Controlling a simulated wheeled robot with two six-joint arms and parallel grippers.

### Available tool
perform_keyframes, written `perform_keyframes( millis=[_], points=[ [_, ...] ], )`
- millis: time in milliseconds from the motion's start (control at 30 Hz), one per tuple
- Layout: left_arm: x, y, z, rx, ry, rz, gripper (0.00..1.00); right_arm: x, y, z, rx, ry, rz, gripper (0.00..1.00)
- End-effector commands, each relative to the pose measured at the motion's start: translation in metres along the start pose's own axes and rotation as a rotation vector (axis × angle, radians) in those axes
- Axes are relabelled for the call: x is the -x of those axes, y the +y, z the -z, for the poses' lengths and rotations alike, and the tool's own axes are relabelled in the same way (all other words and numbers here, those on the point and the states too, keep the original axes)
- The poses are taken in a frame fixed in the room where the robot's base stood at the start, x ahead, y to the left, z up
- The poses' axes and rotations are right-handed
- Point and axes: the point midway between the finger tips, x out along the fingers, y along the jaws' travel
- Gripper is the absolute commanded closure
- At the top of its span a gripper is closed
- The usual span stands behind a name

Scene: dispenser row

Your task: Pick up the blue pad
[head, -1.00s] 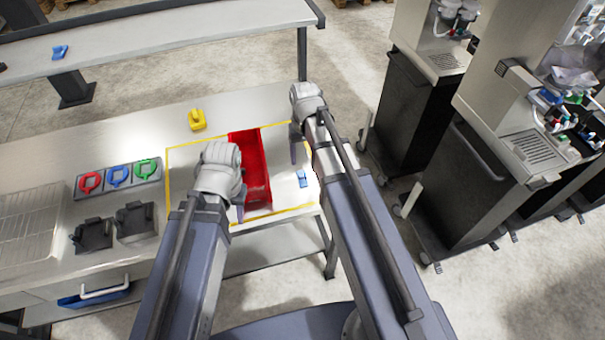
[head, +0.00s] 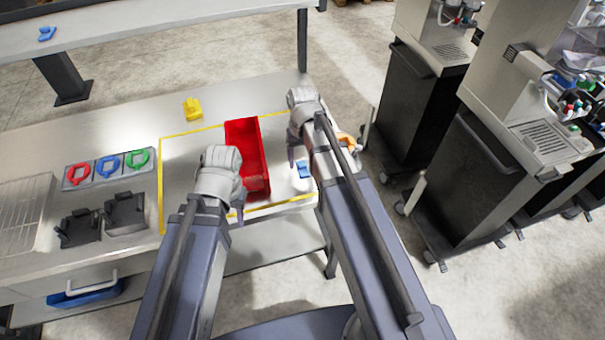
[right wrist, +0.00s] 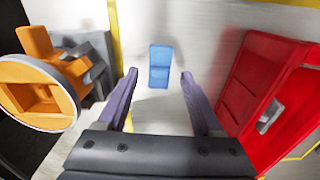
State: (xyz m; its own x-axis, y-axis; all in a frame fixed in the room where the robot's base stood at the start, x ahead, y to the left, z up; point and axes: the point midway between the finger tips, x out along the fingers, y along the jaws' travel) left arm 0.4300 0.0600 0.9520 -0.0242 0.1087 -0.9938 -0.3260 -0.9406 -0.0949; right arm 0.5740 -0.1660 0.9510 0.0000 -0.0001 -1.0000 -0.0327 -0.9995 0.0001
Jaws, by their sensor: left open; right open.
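A small blue pad (head: 304,169) lies on the table near the right end of the yellow-outlined area. My right gripper (head: 294,160) is just left of it in the head view, its arm hiding part of the surroundings. In the right wrist view the blue pad (right wrist: 159,66) lies flat, centred between and beyond the two spread fingers of the right gripper (right wrist: 159,84). The jaws are open and empty, apart from the pad. My left gripper (head: 238,205) is open at the front of the red bin; its fingers are partly hidden by its own wrist.
The red bin (head: 235,136) stands between the grippers and shows right of the pad in the right wrist view (right wrist: 262,75). An orange object (right wrist: 40,85) is on the left there. A yellow object (head: 193,108) sits behind. Another blue object (head: 46,33) lies on the raised shelf.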

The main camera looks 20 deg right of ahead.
Motion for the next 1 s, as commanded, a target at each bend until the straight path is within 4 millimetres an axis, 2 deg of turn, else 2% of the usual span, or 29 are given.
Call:
perform_keyframes(
  millis=[33,67,333,933,1000],
  points=[
    [-0.0109,0.0011,0.0006,0.000,0.000,0.000,0.57,-0.0109,0.0002,0.0001,0.000,0.000,0.000,0.32],
    [-0.0124,0.0012,0.0007,0.000,0.000,0.000,0.57,-0.0125,0.0003,0.0002,0.000,0.000,0.000,0.32],
    [-0.0114,0.0011,0.0007,0.000,0.000,0.000,0.57,-0.0115,0.0004,0.0002,0.000,0.000,0.000,0.32],
    [-0.0114,0.0011,0.0007,0.000,0.000,0.000,0.57,-0.0115,0.0005,0.0002,0.000,0.000,0.000,0.99],
    [-0.0114,0.0011,0.0007,0.000,0.000,0.000,0.57,-0.0115,0.0005,0.0002,0.000,0.000,0.000,1.00]
  ],
)
